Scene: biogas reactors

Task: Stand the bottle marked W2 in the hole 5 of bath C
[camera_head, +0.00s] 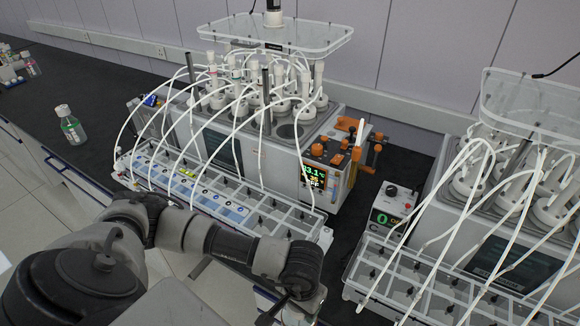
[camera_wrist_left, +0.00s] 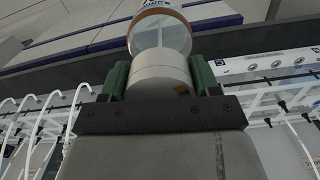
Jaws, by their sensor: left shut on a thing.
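My left gripper (camera_wrist_left: 160,78) is shut on a bottle (camera_wrist_left: 160,35) with a white cylindrical top and a clear body. The green finger pads press on both sides of the white part; the bottle's marking is not readable. In the head view my left arm crosses the bottom, and its wrist hides the gripper and bottle. The middle bath (camera_head: 262,158) has bottles with white tops and tubes, and dark open holes at its right end. A second bath (camera_head: 490,240) stands at the right. I cannot read bath letters or hole numbers. My right gripper is not in view.
Clear troughs with tubes (camera_head: 225,195) (camera_head: 430,290) line the front of both baths. A control box (camera_head: 392,205) and orange clamp parts (camera_head: 335,150) stand between them. A loose bottle with a green label (camera_head: 70,126) stands on the black bench at left, with free room around it.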

